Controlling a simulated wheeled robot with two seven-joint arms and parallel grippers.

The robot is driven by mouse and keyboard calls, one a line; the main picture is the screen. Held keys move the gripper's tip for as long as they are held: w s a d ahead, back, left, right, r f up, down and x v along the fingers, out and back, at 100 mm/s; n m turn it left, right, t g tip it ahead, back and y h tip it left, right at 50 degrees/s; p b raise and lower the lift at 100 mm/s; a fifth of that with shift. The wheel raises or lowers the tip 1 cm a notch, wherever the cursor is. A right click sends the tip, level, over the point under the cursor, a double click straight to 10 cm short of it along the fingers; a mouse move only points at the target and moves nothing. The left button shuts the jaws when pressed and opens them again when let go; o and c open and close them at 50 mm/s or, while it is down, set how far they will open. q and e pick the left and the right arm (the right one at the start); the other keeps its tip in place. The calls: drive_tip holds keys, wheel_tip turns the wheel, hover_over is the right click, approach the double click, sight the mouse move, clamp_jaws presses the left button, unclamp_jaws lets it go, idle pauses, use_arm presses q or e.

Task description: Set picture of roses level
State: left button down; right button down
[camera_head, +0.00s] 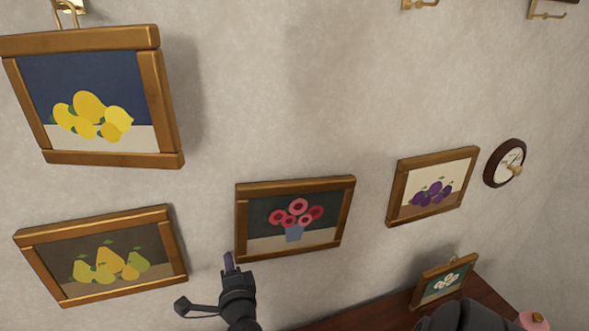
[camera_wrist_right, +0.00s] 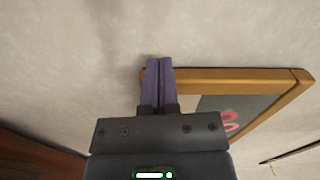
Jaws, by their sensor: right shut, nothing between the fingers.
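The picture of roses (camera_head: 297,212), pink flowers in a blue vase within a brown wooden frame, hangs on the wall at the middle of the head view. Its top edge rises slightly to the right there; how far it is off level is hard to tell. My right gripper (camera_head: 229,262) is shut and empty, its purple fingers by the frame's lower left corner. In the right wrist view the fingers (camera_wrist_right: 157,80) overlap one end of the frame (camera_wrist_right: 235,75); whether they touch it I cannot tell. My left gripper is not in view.
A lemon picture (camera_head: 92,110) and a pear picture (camera_head: 105,262) hang at left. The wall above the roses is clear.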

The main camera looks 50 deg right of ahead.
drive_tip(key=shift+s+d, duration=0.3)
drive_tip(key=shift+d, duration=0.2)
drive_tip(key=shift+s+d, duration=0.25)
drive_tip(key=shift+d, duration=0.2)
idle(1.0)
drive_tip(key=shift+w+a, duration=0.5)
drive_tip(key=shift+a, duration=0.4)
drive_tip(key=shift+s+a+p, duration=0.2)
drive_tip(key=shift+s+p, duration=0.1)
drive_tip(key=p+v, duration=0.2)
drive_tip(key=v, duration=0.5)
drive_tip(key=shift+s, duration=0.2)
